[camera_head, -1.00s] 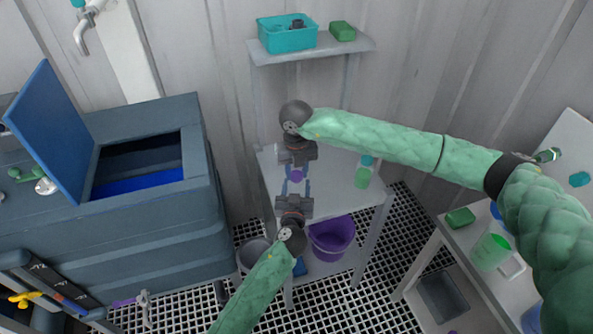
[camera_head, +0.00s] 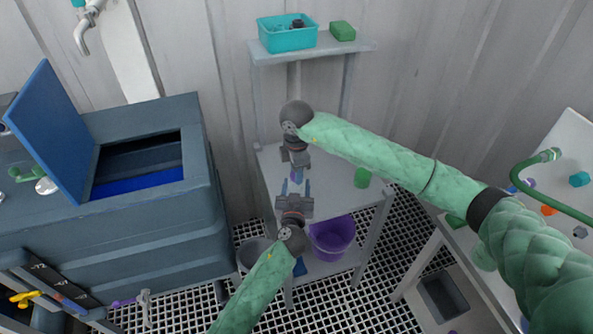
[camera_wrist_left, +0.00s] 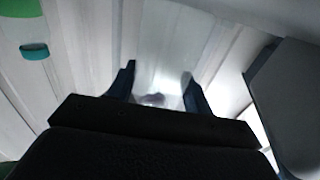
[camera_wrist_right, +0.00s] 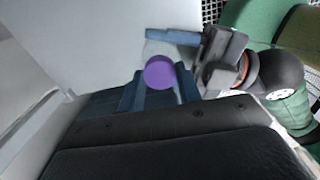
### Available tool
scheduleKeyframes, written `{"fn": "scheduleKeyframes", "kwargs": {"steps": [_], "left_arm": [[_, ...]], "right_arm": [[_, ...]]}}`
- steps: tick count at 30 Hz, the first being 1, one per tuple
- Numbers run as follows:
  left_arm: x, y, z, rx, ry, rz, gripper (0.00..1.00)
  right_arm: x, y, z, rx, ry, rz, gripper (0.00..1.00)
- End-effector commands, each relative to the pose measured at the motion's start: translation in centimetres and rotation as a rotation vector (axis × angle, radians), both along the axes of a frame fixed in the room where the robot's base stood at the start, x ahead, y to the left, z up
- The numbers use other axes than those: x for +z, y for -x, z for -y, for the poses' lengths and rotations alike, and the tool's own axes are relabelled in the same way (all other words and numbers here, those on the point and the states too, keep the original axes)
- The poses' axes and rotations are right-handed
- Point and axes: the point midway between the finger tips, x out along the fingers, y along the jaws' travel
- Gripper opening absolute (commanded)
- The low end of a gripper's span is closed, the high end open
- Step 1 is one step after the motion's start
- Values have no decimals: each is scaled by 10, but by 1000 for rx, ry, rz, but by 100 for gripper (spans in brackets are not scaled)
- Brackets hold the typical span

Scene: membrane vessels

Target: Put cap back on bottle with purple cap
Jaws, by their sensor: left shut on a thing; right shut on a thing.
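The purple cap (camera_wrist_right: 159,72) sits between the fingers of my right gripper (camera_wrist_right: 158,90) in the right wrist view, and it shows in the head view (camera_head: 297,177). My right gripper (camera_head: 297,172) is shut on it. A pale translucent bottle (camera_wrist_right: 160,48) is just behind the cap, between the fingers of my left gripper (camera_wrist_right: 186,62). My left gripper (camera_head: 295,188) is shut on the bottle, facing the right gripper. The cap lines up with the bottle's top; I cannot tell whether it is seated.
A green container (camera_head: 362,177) stands on the shelf (camera_head: 335,205) to the right. A teal basket (camera_head: 288,38) and a green block (camera_head: 342,31) are on the upper shelf. A purple bucket (camera_head: 332,237) is below. A blue-lidded tank (camera_head: 150,235) stands at left.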

Motion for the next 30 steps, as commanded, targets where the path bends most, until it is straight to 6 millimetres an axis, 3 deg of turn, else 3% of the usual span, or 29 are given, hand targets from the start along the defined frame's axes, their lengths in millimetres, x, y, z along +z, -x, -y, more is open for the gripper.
{"fn": "scheduleKeyframes", "kwargs": {"steps": [7,11,12,16,25,30], "left_arm": [[-1,1,2,-3,0,-1,0],[-1,1,2,-3,0,-1,0],[-1,1,2,-3,0,-1,0],[-1,1,1,-2,0,-1,0],[-1,1,1,-1,0,-1,0],[0,0,0,-1,0,-1,0]], "right_arm": [[0,-1,0,-345,-2,0,13],[1,-2,0,-343,-1,2,13],[1,-1,0,-343,-1,2,36],[1,-1,0,-341,-1,2,60],[1,-1,0,-339,-1,1,60],[15,-2,0,-339,-3,3,60]]}}
